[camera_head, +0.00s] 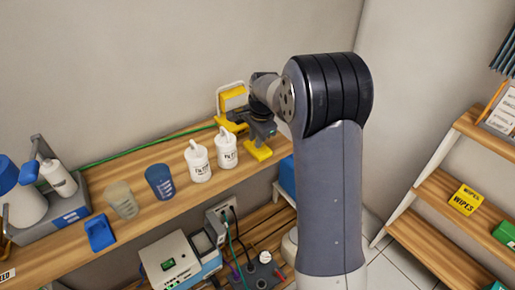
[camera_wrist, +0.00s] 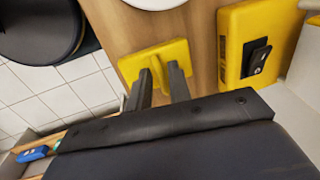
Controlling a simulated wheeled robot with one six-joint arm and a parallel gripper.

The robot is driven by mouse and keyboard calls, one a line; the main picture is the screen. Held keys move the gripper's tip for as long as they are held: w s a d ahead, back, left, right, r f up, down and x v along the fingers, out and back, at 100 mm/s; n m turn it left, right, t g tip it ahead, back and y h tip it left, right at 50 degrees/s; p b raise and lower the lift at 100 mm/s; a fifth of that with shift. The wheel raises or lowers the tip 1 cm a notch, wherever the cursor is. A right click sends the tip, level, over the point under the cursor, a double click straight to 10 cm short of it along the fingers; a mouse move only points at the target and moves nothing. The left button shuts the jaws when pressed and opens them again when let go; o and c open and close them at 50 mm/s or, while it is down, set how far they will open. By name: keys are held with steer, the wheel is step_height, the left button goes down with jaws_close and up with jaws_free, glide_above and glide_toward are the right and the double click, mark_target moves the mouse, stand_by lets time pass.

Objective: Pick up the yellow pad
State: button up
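The yellow pad (camera_wrist: 133,65) is a flat yellow square with a thin upright ridge, lying on the wooden surface near its edge in the wrist view. In the head view the pad (camera_head: 260,154) is at the right end of the wooden worktop. My gripper (camera_wrist: 159,78) is open, with its two dark fingers on either side of the ridge. A gap shows between fingers and ridge, and nothing is gripped. In the head view my gripper (camera_head: 262,138) is just above the pad and hides part of it.
A yellow box (camera_wrist: 244,45) with a black latch-like part stands close to the pad; it also shows in the head view (camera_head: 234,98). Two white bottles (camera_head: 226,150) (camera_head: 199,163) stand left of the pad. A blue cup (camera_head: 160,182) is farther left.

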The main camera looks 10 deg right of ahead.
jaws_close()
steer(key=shift+r, duration=0.1)
